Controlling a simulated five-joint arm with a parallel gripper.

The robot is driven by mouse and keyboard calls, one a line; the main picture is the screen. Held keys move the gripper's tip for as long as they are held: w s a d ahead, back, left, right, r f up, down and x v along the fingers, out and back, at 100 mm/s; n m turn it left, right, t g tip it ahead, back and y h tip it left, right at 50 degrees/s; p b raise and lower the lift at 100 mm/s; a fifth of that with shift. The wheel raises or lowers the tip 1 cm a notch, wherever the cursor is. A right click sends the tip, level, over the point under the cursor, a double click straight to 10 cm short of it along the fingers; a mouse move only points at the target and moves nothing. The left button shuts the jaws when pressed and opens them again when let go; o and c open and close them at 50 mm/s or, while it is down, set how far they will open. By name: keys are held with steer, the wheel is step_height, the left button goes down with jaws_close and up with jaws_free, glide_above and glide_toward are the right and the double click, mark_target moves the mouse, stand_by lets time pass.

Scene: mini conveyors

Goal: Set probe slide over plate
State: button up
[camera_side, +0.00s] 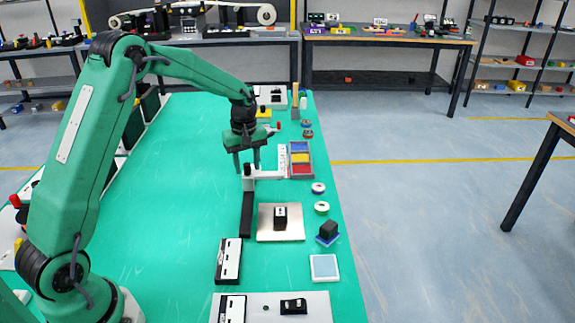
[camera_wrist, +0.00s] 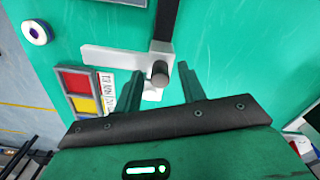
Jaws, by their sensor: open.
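The probe slide is a white bar (camera_side: 266,174) with a dark upright knob (camera_side: 248,170), at the far end of a black rail (camera_side: 246,212). In the wrist view the knob (camera_wrist: 160,74) stands just beyond the fingertips, between their lines, with the white bar (camera_wrist: 112,60) reaching left. The plate (camera_side: 265,228) is a pale metal square right of the rail's near end, with a small black-and-white block (camera_side: 281,217) on it. The slide is at the far end, away from the plate. My gripper (camera_side: 247,166) is open, pointing down over the knob. Contact cannot be told.
A tray with blue, yellow and red sections (camera_side: 301,170) is close right of the bar. White round discs (camera_side: 318,188) and a dark cube on a blue base (camera_side: 328,231) lie along the right edge. A black-and-white device (camera_side: 229,261) is nearer. The green table's left middle is clear.

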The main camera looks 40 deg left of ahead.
steer(key=shift+f, duration=0.35)
steer(key=shift+c, duration=0.4)
jaws_close()
steer(key=s+d, duration=0.9)
steer(key=shift+s+d+r, duration=0.1)
steer(key=shift+s+d, duration=0.2)
steer(key=shift+o, duration=0.4)
jaws_free()
steer(key=shift+r, duration=0.1)
